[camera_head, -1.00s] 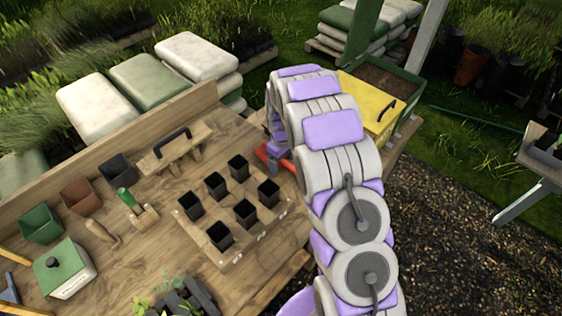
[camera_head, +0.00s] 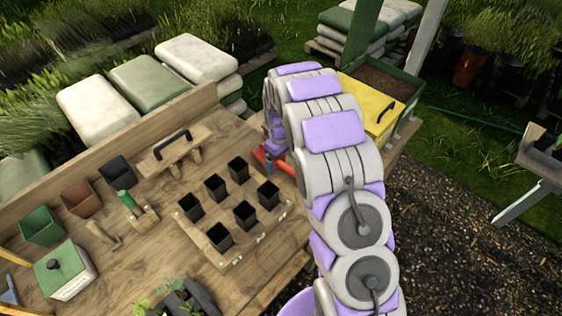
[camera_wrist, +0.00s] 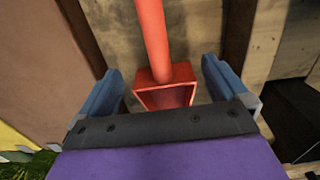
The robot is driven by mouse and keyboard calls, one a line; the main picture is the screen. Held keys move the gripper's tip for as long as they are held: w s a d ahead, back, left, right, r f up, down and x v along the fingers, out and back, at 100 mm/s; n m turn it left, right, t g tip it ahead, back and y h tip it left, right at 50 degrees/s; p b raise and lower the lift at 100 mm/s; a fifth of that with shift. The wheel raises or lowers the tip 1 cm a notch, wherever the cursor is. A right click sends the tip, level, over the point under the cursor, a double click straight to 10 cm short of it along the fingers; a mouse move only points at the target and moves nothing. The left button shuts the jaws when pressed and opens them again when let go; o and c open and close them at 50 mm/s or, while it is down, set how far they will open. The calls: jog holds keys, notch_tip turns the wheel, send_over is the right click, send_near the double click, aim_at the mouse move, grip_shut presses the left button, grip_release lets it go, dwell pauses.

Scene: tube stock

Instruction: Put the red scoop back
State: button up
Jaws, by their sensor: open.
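The red scoop (camera_wrist: 167,84) lies on the wooden bench in the wrist view, its handle running away toward the top of the picture. Its box-shaped end sits between the two blue fingers of my gripper (camera_wrist: 164,92). The fingers are open, with a gap on each side of the scoop. In the head view, part of the red scoop (camera_head: 262,158) shows beside my gripper (camera_head: 272,148) at the right part of the bench. My arm hides much of both there.
A wooden holder with several black pots (camera_head: 268,222) stands just left of my arm. A yellow-lidded box (camera_head: 366,104) is behind it to the right. A handled wooden block (camera_head: 178,148), a green-handled tool (camera_head: 128,201) and small bins are further left.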

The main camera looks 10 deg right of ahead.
aim_at(279, 162)
notch_tip(279, 162, up, 10)
jog(key=f+p, duration=0.1)
jog(key=p, duration=0.1)
jog(key=s+r+m, duration=0.2)
jog(key=s+r, duration=0.7)
jog(key=s, duration=0.1)
jog(key=s+r+m+g, duration=0.1)
jog(key=s+r+m, duration=0.1)
jog(key=s, duration=1.4)
jog(key=s+r+m, duration=0.3)
jog(key=s+r, duration=0.1)
jog(key=s, duration=1.2)
jog(key=shift+a+r+g, duration=0.15)
jog(key=shift+a+g, duration=0.1)
jog(key=shift+g, duration=0.15)
jog(key=shift+c, duration=0.5)
